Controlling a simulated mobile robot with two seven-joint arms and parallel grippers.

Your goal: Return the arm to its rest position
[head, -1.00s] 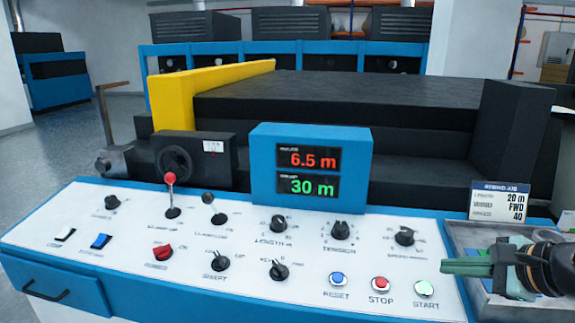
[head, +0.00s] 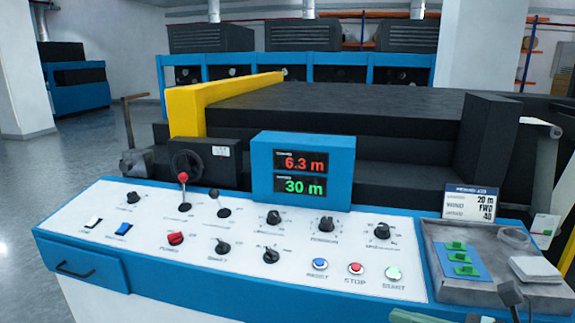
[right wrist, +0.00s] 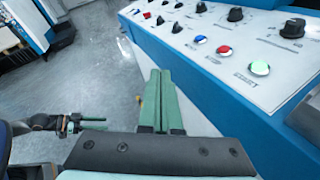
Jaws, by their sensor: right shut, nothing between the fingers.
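My right gripper (head: 408,316) shows only as a green piece at the bottom edge of the head view, below the START button. In the right wrist view its two green fingers (right wrist: 160,102) lie together, shut and empty, over the floor beside the console. The console's white panel (head: 135,212) stands clear of the fingers. My left gripper (right wrist: 75,123) appears small at the left of the right wrist view; its jaw opening is too small to judge. It is not seen in the head view.
A blue display (head: 302,170) reads 6.3 m in red and 30 m in green. A grey tray (head: 480,292) at the right holds small green pieces on a blue pad and a white block. The dark machine (head: 330,110) stands behind. Grey floor (right wrist: 70,75) is open beside the console.

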